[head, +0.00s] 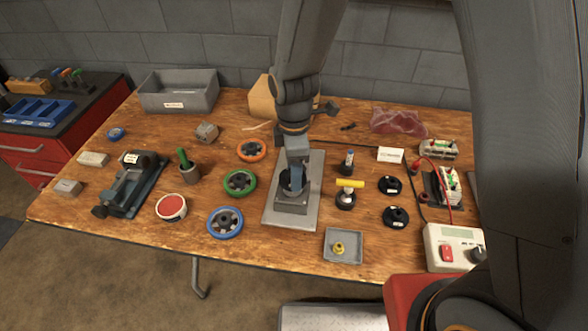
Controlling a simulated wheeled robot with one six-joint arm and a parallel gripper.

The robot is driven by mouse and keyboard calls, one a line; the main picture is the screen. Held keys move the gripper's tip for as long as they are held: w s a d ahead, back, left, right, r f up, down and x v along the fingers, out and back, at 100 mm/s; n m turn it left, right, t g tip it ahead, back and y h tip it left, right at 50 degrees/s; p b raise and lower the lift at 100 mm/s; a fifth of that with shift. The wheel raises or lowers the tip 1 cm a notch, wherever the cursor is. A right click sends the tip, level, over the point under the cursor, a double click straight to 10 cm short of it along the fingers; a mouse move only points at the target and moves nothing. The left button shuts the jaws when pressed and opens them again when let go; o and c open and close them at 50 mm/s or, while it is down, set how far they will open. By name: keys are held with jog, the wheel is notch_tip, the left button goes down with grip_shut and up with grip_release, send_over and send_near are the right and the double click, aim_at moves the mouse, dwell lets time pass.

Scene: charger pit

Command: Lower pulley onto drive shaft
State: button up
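My gripper (291,184) points down over a grey block (291,206) on a flat grey plate (305,218) in the middle of the table. A dark round part (286,183) shows at the fingertips, just above or against the top of the block. It may be the pulley, but it is too small and too covered to tell. I cannot see whether the fingers are closed on it. The drive shaft is not visible; the gripper and the dark part hide the block's top. Two black round hubbed parts, one upper (390,185) and one lower (396,217), lie to the right.
Orange (263,143), green (251,190) and blue (240,225) rimmed wheels lie left of the plate. A yellow-handled tool (349,184) stands close on its right. A small grey tray (354,254) is near the front edge. A vise (125,195) and grey bin (205,97) are farther left.

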jog(key=shift+f+b, duration=0.75)
jog(key=shift+f, duration=0.75)
dwell(0.6)
jog(key=o, duration=1.2)
jog(key=shift+r+b, duration=0.7)
jog(key=shift+r, duration=3.25)
jog(key=shift+d, duration=0.1)
jog(key=s+d+r+m, duration=0.1)
jog(key=s+d+m, duration=0.1)
jog(key=d+m, duration=0.4)
jog(key=s+d+r+m, duration=0.1)
jog(key=s+d+m, duration=0.1)
jog(key=d+m, duration=0.5)
jog(key=s+d+r+m+t, duration=0.1)
jog(key=s+d+r+m, duration=0.1)
jog(key=d+m, duration=0.4)
jog(key=shift+s+d+m, duration=0.2)
jog(key=shift+d+m, duration=0.2)
jog(key=shift+d, duration=0.3)
